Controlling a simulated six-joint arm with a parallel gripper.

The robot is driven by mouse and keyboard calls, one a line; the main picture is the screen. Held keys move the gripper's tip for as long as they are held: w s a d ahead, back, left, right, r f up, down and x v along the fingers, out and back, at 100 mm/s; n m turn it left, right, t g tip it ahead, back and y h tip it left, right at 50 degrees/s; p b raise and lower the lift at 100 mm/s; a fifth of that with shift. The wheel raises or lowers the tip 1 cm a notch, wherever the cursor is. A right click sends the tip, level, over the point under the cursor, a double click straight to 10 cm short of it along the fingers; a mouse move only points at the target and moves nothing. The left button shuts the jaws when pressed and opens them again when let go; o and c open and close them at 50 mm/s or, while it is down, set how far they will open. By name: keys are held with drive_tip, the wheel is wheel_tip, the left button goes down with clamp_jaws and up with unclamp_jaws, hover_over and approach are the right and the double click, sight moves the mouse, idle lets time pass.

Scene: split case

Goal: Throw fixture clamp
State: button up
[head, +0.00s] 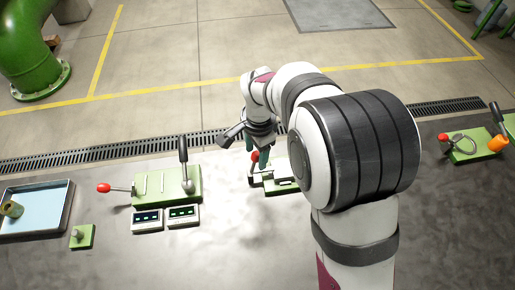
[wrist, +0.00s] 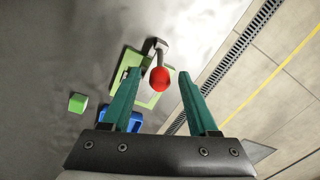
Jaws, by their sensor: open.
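The clamp's red ball knob (wrist: 160,79) sits on a metal lever above a light green base plate (wrist: 151,99) in the wrist view. In the head view the red knob (head: 254,156) shows beside my gripper, and the pale base (head: 282,187) is partly hidden by my arm. My gripper (wrist: 158,75) is open, with its two teal fingers on either side of the knob in the picture. I cannot tell whether either finger touches it. My gripper (head: 263,160) also shows in the head view, pointing down over the clamp.
A green block with a red-knobbed lever and an upright dark handle (head: 166,186) stands to the left, behind two display boxes (head: 166,218). A blue tray (head: 35,208) lies at far left. Another green fixture (head: 474,147) stands at far right.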

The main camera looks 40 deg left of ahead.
drive_tip(key=shift+c, duration=0.3)
clamp_jaws()
idle(1.1)
